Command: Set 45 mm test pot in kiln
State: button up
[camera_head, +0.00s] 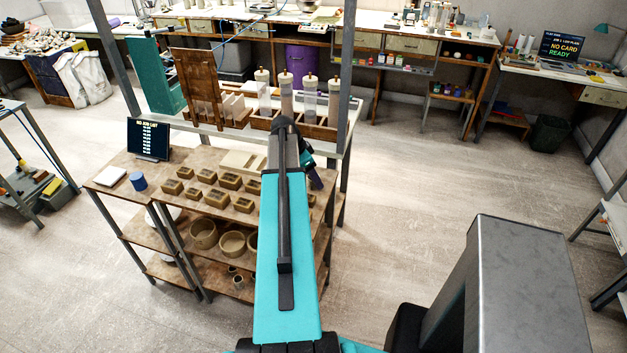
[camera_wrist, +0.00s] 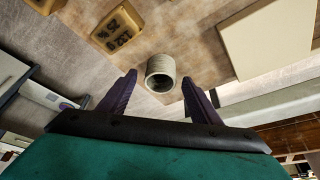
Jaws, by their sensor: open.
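A small pale grey round pot (camera_wrist: 160,72) with a dark hollow opening shows in the wrist view, on a wooden top. My gripper (camera_wrist: 159,84) is open, its two purple fingers on either side of the pot with gaps; I cannot tell whether the fingertips are down at its depth. No size mark is readable on the pot. In the head view my teal arm reaches over the right end of the wooden bench (camera_head: 160,180) and hides the pot. I cannot make out a kiln in either view.
Several small tan moulds (camera_head: 209,176) stand on the bench; one with dark markings (camera_wrist: 118,28) is close to the pot. A pale slab (camera_wrist: 262,42) lies at the other side. Bowls (camera_head: 203,234) fill the shelf below. A rack with tubes (camera_head: 309,104) stands behind.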

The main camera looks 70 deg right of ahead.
jog(key=shift+x, duration=0.85)
jog(key=shift+c, duration=0.2)
jog(key=c, duration=1.4)
jog(key=shift+r, duration=0.1)
jog(key=shift+r+b, duration=0.9)
jog(key=shift+r, duration=0.75)
jog(key=s+a+b, duration=0.2)
jog(key=a, duration=0.1)
jog(key=s+a+b, duration=0.2)
jog(key=s+a, duration=0.1)
jog(key=a, duration=0.1)
jog(key=s+a+r+b, duration=0.1)
jog(key=s+a+b, duration=0.1)
jog(key=s+a, duration=0.1)
jog(key=shift+s+a, duration=0.1)
jog(key=shift+a, duration=0.3)
